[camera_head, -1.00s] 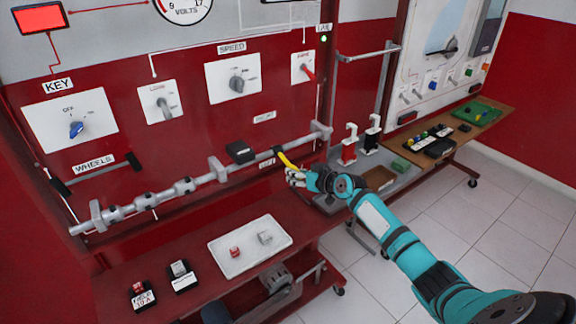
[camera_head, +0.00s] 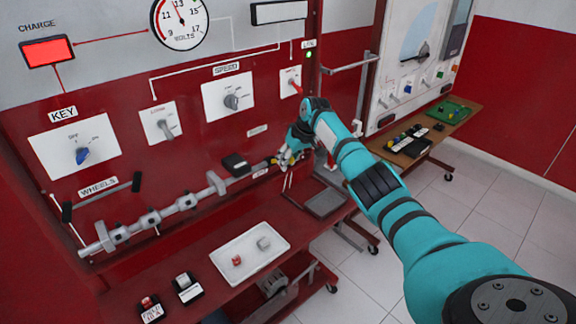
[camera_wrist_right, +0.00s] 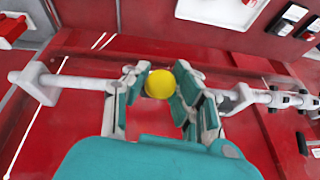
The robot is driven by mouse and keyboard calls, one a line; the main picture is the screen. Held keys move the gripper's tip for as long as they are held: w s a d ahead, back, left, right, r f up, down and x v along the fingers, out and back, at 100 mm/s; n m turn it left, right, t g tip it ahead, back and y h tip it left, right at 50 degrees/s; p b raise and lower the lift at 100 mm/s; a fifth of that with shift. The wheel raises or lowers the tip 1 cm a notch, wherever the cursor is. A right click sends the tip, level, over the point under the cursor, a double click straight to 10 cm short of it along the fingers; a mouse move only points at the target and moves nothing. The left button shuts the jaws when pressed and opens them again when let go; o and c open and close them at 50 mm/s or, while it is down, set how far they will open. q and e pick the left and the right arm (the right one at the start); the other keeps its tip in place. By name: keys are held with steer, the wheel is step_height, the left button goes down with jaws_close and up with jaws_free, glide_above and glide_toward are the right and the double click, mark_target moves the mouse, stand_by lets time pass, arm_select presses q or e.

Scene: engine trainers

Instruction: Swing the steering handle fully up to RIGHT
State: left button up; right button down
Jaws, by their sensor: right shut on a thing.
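The steering handle is the yellow grip (camera_head: 273,160) near the right end of the grey shaft (camera_head: 170,211) on the red panel; most of it is hidden by my fingers in the head view. In the right wrist view, its round yellow end (camera_wrist_right: 160,84) sits between the two fingers. My right gripper (camera_head: 284,157) is shut on the handle; its fingers also show in the right wrist view (camera_wrist_right: 158,90). A small white label (camera_head: 257,130) is on the panel above the handle, too small to read. My left gripper is not in view.
A black block (camera_head: 235,163) sits beside the shaft, left of my right gripper. Knob plates, including the speed knob (camera_head: 232,101), are above. My right arm crosses the right side.

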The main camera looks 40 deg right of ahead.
steer(key=shift+w+r+g, duration=0.2)
steer(key=shift+r+g, duration=0.1)
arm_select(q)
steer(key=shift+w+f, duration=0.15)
arm_select(e)
steer(key=shift+r, duration=0.1)
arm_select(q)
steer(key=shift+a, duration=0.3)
arm_select(e)
steer(key=shift+r, duration=0.1)
steer(key=c, duration=1.1)
jaws_free()
steer(key=shift+w, duration=0.1)
steer(key=shift+o, duration=0.2)
steer(key=v, duration=1.1)
steer(key=shift+r, duration=0.35)
